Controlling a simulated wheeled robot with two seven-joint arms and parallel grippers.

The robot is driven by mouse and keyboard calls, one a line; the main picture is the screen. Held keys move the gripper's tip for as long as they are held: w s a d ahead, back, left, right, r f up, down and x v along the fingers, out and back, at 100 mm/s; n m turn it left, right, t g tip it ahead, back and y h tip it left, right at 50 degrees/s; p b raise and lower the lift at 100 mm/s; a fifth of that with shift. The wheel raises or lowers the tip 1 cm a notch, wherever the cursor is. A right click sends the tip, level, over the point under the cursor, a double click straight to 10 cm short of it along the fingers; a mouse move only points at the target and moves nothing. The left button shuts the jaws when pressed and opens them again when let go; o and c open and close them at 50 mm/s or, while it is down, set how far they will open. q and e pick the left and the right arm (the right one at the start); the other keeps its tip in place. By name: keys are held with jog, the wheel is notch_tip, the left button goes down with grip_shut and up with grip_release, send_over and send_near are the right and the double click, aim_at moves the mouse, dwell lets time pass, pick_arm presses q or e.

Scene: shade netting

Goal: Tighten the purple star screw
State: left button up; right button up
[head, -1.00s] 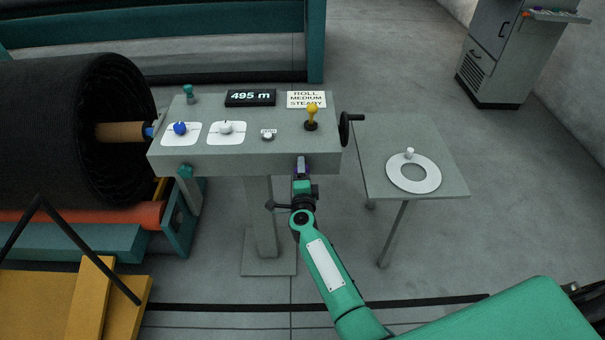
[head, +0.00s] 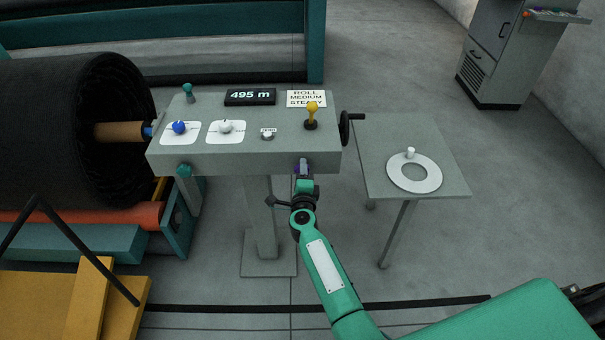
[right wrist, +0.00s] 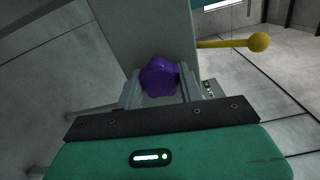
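The purple star screw (right wrist: 160,77) sits on the front of the grey control console (right wrist: 145,30). In the right wrist view it lies between the two fingers of my right gripper (right wrist: 160,88), which flank it closely and appear to touch it on both sides. In the head view my right gripper (head: 303,167) is at the console's front face, right of its middle. Only a sliver of purple shows there; the rest of the screw is hidden. My left gripper is not in view.
The console top carries a yellow lever (head: 312,113), blue knob (head: 179,128), white knob (head: 226,126) and a display (head: 250,97) reading 495 m. A black crank (head: 345,128) juts from its right side. A side table (head: 440,185) holds a white ring (head: 424,181). A dark netting roll (head: 60,130) stands left.

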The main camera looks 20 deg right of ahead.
jog(key=o, duration=0.4)
jog(key=shift+p+v, duration=0.5)
jog(key=shift+v, duration=1)
jog(key=n+p, duration=0.4)
jog(key=n, duration=0.1)
jog(key=shift+n+p, duration=0.3)
jog(key=shift+n, duration=0.1)
